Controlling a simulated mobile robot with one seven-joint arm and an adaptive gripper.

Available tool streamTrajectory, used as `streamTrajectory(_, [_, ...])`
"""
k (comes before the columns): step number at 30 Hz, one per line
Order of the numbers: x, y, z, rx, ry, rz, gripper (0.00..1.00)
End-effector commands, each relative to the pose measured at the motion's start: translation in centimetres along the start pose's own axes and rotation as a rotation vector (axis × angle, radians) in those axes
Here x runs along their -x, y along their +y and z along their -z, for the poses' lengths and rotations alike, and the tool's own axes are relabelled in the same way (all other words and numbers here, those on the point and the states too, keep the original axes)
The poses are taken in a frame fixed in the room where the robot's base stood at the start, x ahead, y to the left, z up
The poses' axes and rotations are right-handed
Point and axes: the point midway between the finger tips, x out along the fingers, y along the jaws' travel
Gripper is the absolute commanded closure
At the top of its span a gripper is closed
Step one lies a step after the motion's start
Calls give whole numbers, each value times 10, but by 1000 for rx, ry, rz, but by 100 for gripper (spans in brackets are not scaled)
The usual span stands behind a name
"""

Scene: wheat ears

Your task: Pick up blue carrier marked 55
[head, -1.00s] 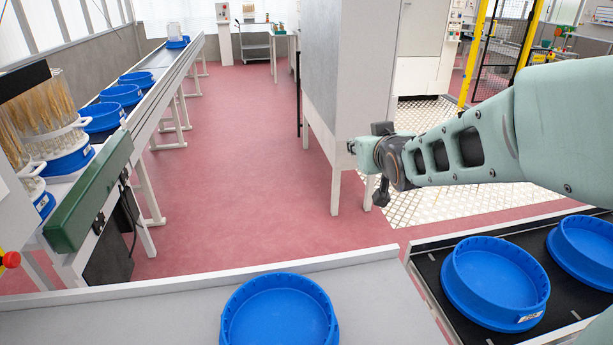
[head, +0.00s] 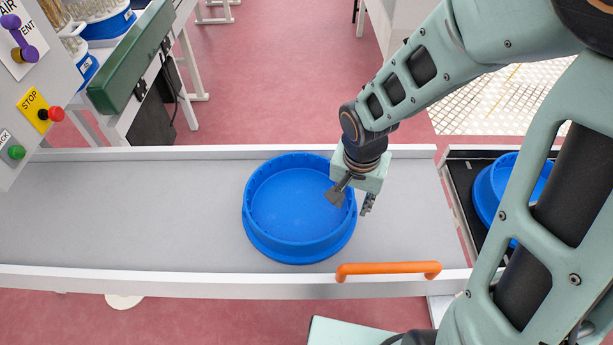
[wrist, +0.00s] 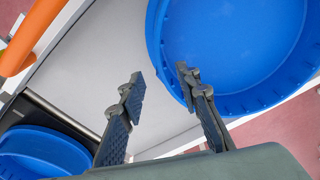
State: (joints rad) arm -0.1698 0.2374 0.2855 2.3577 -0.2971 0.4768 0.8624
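A round, shallow blue carrier (head: 298,243) sits upright and empty on the grey bench, in the middle of the head view. Its number is not visible, so I cannot tell if it is marked 55. My gripper (head: 351,203) points down at the carrier's right rim, open and empty. In the head view one finger overlaps the carrier's inside and the other lies outside its wall. The wrist view shows the two fingers (wrist: 161,82) apart, with the carrier (wrist: 235,50) close by the right one. I cannot tell how high the fingertips are above the rim.
Another blue carrier (head: 492,190) is on the black conveyor at right, partly behind my arm. An orange handle (head: 388,268) is on the bench's front edge. A panel with a red stop button (head: 56,114) stands at left. The bench's left part (head: 120,210) is clear.

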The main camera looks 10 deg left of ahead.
Motion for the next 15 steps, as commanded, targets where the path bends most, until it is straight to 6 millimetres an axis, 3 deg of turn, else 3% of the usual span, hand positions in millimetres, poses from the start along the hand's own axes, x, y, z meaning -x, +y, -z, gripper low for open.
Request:
streamTrajectory(1, [-9,0,-1,3,-2,0,70])
streamTrajectory(8, [-25,-1,0,2,0,1,70])
streamTrajectory(15, [-59,-4,-3,4,0,0,70])
